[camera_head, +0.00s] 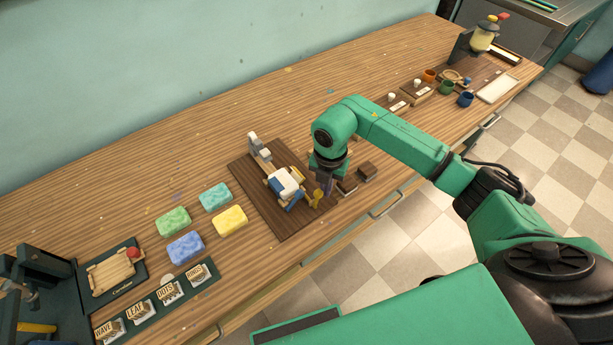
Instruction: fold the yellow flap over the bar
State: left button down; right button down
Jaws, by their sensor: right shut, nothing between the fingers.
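A white bar (285,180) lies on a small wrapping stand on the dark brown board (272,220). A blue flap (292,201) shows at its front side. The yellow flap (317,198) sticks out at the right of the bar, close to my right gripper. Another small yellow piece shows above the bar, partly hidden. My right gripper (323,190) is shut and empty, pointing down beside the yellow flap; I cannot tell whether it touches it. My right arm hides the area behind the gripper. My left gripper is not in view.
Green (173,221), teal (215,197), blue (186,248) and yellow (230,220) soap bars lie left of the board. Stamps labelled in a dark tray (150,308) sit at front left. Small brown blocks (367,172) stand right of the gripper. Cups (447,87) stand farther right.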

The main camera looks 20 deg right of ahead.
aim_at(315, 195)
jog(key=shift+a, duration=0.1)
jog(key=shift+s+a+r, duration=0.1)
jog(key=shift+s+a, duration=0.15)
jog(key=shift+a, duration=0.45)
jog(key=shift+s, duration=0.1)
jog(key=shift+s+a, duration=0.2)
jog(key=shift+a, duration=0.6)
jog(key=r+p, duration=0.1)
jog(key=r, duration=0.1)
jog(key=r+p, duration=0.4)
jog(key=r, duration=0.1)
jog(key=shift+w+d, duration=0.1)
jog(key=shift+d, duration=0.3)
jog(key=shift+f, duration=0.1)
